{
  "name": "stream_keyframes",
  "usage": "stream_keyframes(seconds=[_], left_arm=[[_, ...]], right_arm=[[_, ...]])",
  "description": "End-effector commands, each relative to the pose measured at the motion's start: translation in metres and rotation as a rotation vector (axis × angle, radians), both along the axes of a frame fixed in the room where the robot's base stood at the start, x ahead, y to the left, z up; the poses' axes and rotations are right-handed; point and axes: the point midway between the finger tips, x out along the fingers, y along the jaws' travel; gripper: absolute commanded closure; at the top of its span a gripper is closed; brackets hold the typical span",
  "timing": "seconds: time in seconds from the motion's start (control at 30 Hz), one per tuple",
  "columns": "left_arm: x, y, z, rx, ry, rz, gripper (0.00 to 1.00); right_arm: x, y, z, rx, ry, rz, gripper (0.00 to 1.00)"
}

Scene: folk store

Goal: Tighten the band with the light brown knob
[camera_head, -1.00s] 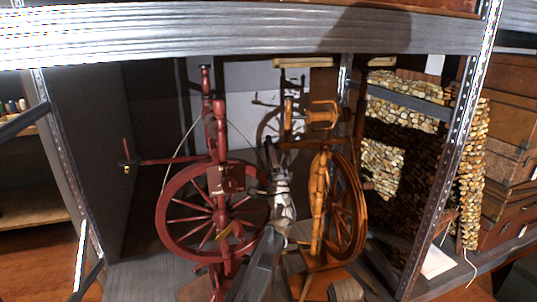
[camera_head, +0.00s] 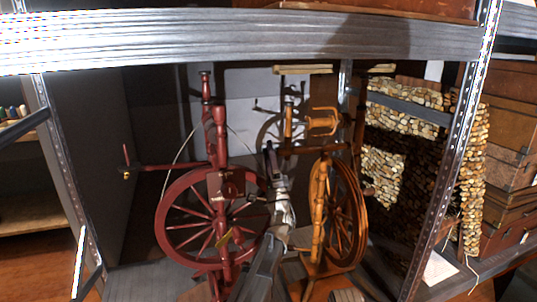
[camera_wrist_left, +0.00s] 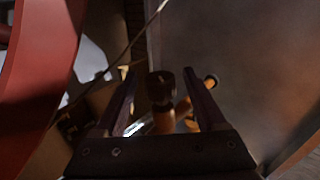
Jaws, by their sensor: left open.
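A dark red spinning wheel (camera_head: 168,229) stands left of centre in the head view, with a thin pale cord looping above it. An orange-brown spinning wheel (camera_head: 319,215) stands to its right. My left gripper (camera_head: 271,150) reaches in between them, beside the red rim. In the left wrist view my left gripper (camera_wrist_left: 160,76) is open. A dark-ended knob (camera_wrist_left: 162,88) on a light brown stem (camera_wrist_left: 164,121) shows between its fingers; contact cannot be told. A second light brown knob (camera_wrist_left: 211,81) shows by the right finger. Which knob belongs to the band is unclear.
A thick grey shelf beam (camera_head: 240,38) crosses above the wheels. A metal post (camera_head: 450,165) stands right, with a stacked-wood pattern (camera_head: 385,170) behind it. A dark side panel (camera_head: 90,150) closes the left. The red rim (camera_wrist_left: 38,65) is close on the wrist view's left.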

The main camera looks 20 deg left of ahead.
Motion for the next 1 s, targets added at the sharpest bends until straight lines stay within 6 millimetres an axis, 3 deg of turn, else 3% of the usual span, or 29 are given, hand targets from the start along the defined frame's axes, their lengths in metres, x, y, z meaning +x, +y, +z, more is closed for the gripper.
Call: stream_keyframes(seconds=[0.27,0.73,1.0], left_arm=[[-0.004,-0.002,-0.006,0.001,0.000,-0.001,0.27],[-0.040,-0.024,-0.055,0.000,0.001,-0.001,0.27],[-0.045,-0.027,-0.058,0.000,0.000,0.000,0.27]], right_arm=[[0.000,0.000,-0.006,0.000,0.000,0.001,0.27],[0.000,0.001,-0.055,0.007,0.000,0.009,0.27],[0.000,0.002,-0.058,0.008,0.000,0.010,0.27]])
